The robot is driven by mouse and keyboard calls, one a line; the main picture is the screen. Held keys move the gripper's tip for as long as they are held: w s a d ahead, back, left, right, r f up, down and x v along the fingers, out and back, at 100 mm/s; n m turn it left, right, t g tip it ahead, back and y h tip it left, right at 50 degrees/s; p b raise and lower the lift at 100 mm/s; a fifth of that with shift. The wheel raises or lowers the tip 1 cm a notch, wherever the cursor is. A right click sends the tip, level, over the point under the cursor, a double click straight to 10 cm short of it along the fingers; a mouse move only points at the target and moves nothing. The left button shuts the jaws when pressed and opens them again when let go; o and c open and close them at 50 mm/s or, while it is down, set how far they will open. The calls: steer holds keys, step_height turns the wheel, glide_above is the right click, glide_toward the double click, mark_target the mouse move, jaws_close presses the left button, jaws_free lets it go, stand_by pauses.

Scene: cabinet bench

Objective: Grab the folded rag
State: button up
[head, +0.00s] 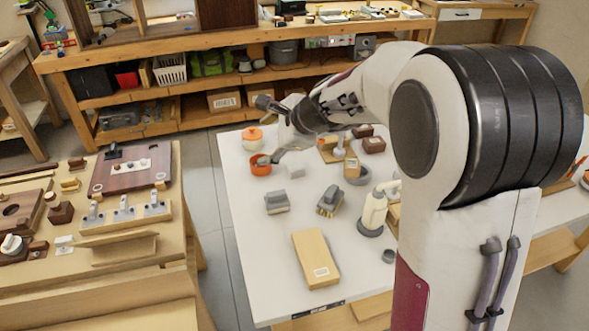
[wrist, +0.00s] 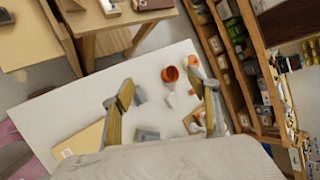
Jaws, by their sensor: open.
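A grey, layered block that looks like the folded rag (head: 277,202) lies flat on the white table, left of a grey brush (head: 330,201). In the wrist view the rag (wrist: 140,96) shows beside one finger, partly covered by it. My gripper (head: 267,131) is above the far left part of the table, beyond the rag and apart from it. Its fingers stand wide apart with nothing between them, as the wrist view of the gripper (wrist: 166,90) also shows. A smaller pale grey block (head: 295,171) lies between the rag and the gripper; I cannot tell what it is.
An orange bowl (head: 260,168) and a lidded orange pot (head: 253,139) stand at the table's far left. A wooden board (head: 315,258) lies toward the near edge. A pale bottle-like item (head: 374,214) stands right of the brush. The table's near left is clear.

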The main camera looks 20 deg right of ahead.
steer(key=w+d+f+m+h, duration=0.1)
steer(key=w+d+f+m, duration=0.5)
steer(key=w+f+m, duration=0.3)
steer(key=m+h, duration=0.2)
steer(key=m, duration=0.4)
glide_toward(296, 166)
steer(key=shift+w+a+f+t, duration=0.15)
steer(key=shift+w+a+f, duration=0.15)
steer(key=shift+f, duration=0.2)
steer(key=shift+w+a+f+t, duration=0.15)
steer(key=shift+w+a+f, duration=0.2)
steer(key=shift+f, duration=0.15)
steer(key=shift+f, duration=0.1)
steer(key=shift+x, duration=1.25)
steer(key=shift+w+d+f, duration=0.15)
steer(key=shift+w+f, duration=0.4)
steer(key=shift+w+d+f, duration=0.15)
steer(key=shift+w+f, duration=0.35)
steer(key=shift+x, duration=1.1)
